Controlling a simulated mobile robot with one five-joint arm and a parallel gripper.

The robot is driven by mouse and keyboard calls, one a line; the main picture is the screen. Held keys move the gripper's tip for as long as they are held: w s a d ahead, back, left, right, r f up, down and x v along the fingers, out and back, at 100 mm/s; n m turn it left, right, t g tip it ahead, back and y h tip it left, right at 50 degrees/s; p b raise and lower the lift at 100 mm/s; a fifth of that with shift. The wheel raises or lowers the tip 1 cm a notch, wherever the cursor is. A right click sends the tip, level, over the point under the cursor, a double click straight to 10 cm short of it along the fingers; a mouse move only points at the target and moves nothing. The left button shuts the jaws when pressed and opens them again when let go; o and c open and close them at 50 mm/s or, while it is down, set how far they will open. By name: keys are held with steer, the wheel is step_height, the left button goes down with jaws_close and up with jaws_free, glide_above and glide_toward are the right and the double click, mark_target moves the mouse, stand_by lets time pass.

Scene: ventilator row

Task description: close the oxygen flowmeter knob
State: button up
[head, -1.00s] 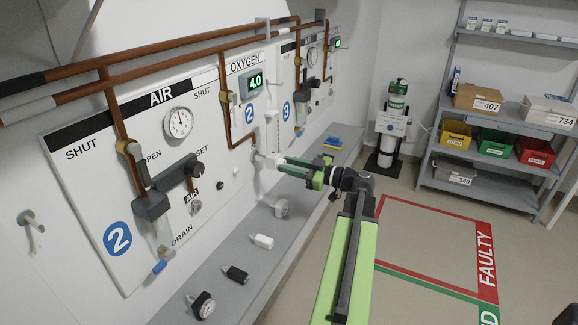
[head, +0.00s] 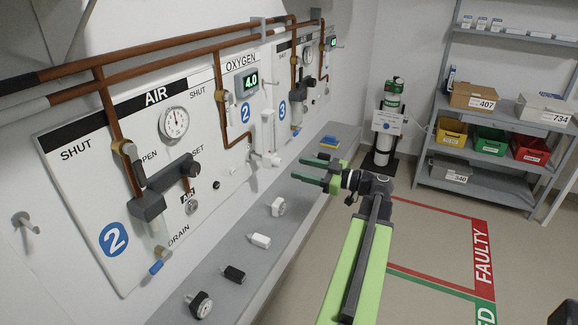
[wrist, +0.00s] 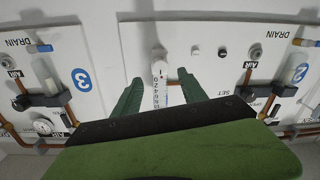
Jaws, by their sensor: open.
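The oxygen flowmeter (head: 267,130) is a white upright tube on the panel under the OXYGEN label. Its white knob (head: 273,160) shows at its lower end, facing the room. The green display (head: 250,82) above reads 4.0. My gripper (head: 297,168) is open and empty, to the right of the knob and apart from it, over the shelf. In the wrist view, the scaled flowmeter tube (wrist: 160,85) appears between my spread green fingers (wrist: 162,80), with a pale end piece (wrist: 158,53) above it. I cannot tell the knob's turn angle.
Copper pipes (head: 150,66) run along the wall. A gas cylinder (head: 392,100) stands behind, and a shelf unit (head: 490,180) is at right. The floor between is clear.

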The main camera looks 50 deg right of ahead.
steer(key=v, duration=1.1)
steer(key=shift+s, duration=0.1)
